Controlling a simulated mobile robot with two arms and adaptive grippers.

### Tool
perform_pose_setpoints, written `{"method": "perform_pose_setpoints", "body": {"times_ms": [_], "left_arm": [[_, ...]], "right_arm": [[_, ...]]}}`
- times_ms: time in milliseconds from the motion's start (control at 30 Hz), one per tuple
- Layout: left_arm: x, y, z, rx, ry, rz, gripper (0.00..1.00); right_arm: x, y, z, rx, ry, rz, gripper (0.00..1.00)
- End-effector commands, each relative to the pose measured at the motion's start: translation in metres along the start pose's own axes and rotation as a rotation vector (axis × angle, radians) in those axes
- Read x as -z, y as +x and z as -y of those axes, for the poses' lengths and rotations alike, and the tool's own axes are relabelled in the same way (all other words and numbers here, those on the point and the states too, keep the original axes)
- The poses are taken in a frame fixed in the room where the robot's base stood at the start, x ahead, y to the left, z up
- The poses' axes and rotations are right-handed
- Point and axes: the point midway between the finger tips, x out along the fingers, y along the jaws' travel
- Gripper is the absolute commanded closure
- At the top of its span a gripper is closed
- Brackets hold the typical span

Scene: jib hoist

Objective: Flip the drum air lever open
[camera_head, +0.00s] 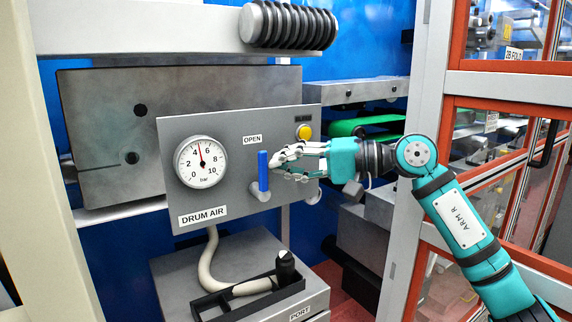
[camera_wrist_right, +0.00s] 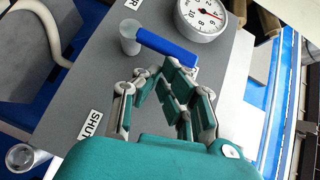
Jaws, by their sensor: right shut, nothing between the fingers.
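The drum air lever has a blue handle (camera_head: 263,171) on a pale round hub (camera_head: 260,192). The handle stands upright, its upper end below the OPEN label (camera_head: 252,139). In the right wrist view the blue handle (camera_wrist_right: 165,47) points away from the SHUT label (camera_wrist_right: 90,125). My right gripper (camera_head: 276,160) is shut and empty just right of the handle. In the wrist view its fingers (camera_wrist_right: 185,85) are close to the handle's free end; I cannot tell whether they touch. The gauge (camera_head: 200,162) reads between 4 and 6 bar. My left gripper is out of view.
The grey panel (camera_head: 230,205) carries a yellow button (camera_head: 304,132) at upper right. A pale hose (camera_head: 212,262) runs down to a black tray (camera_head: 240,298) below. An orange-framed cabinet (camera_head: 455,95) stands at the right, behind my right arm.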

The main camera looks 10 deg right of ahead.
Motion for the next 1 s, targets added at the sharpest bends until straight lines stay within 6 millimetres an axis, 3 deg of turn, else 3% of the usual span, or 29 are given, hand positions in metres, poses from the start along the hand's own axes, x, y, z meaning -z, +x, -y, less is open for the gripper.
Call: {"method": "perform_pose_setpoints", "body": {"times_ms": [367,800,1000], "left_arm": [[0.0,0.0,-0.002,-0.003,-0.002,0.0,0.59],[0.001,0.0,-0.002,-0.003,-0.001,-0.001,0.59],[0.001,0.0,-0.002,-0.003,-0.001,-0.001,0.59]], "right_arm": [[0.001,-0.001,0.007,0.003,-0.001,0.0,1.0],[0.011,-0.011,0.083,0.002,-0.001,0.0,1.0],[0.013,-0.013,0.097,0.001,0.0,0.0,1.0]]}}
